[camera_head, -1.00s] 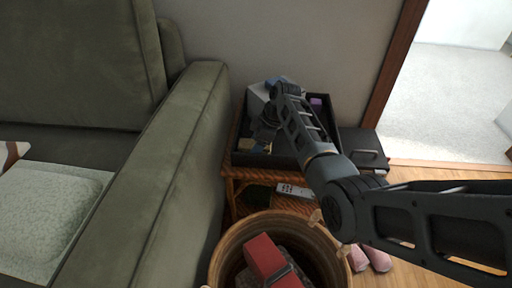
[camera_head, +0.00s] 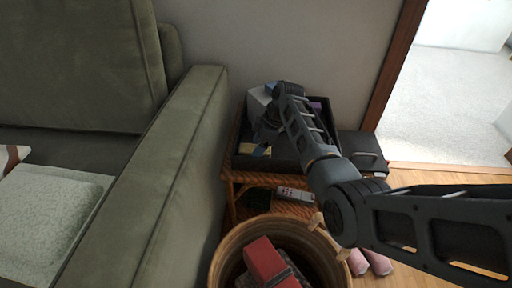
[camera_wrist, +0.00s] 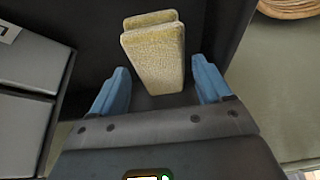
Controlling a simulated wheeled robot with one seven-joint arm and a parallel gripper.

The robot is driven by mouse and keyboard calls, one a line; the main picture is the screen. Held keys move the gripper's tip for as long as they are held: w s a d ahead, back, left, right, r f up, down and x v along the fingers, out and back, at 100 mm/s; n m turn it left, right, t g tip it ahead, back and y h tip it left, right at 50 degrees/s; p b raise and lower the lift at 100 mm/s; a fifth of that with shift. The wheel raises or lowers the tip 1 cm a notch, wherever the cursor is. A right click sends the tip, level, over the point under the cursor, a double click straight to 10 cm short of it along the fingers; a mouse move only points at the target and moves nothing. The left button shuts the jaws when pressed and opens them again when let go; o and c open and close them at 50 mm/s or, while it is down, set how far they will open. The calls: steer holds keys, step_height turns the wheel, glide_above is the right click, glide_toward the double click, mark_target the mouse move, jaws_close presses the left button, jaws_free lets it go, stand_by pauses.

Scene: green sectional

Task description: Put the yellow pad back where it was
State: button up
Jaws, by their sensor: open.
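The yellow pad (camera_wrist: 155,55) is a thick, rough-textured block in the wrist view, over the dark tray floor. Its near end lies between the two blue fingertips of my gripper (camera_wrist: 160,78), with a gap on each side. My gripper is open. In the head view my gripper (camera_head: 266,132) is low over the black tray (camera_head: 285,158) on the wicker side table, partly hidden by my arm. A small yellowish patch shows by the fingers there; I cannot tell how much of it is the pad.
The green sofa arm (camera_head: 165,170) stands close on the left. A round wicker basket (camera_head: 230,247) with a red item (camera_head: 267,262) is in front of the table. A dark box (camera_head: 362,148) is right of the tray, near the doorway.

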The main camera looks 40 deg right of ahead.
steer(key=p+v, duration=0.2)
steer(key=v, duration=0.8)
steer(key=shift+r, duration=0.1)
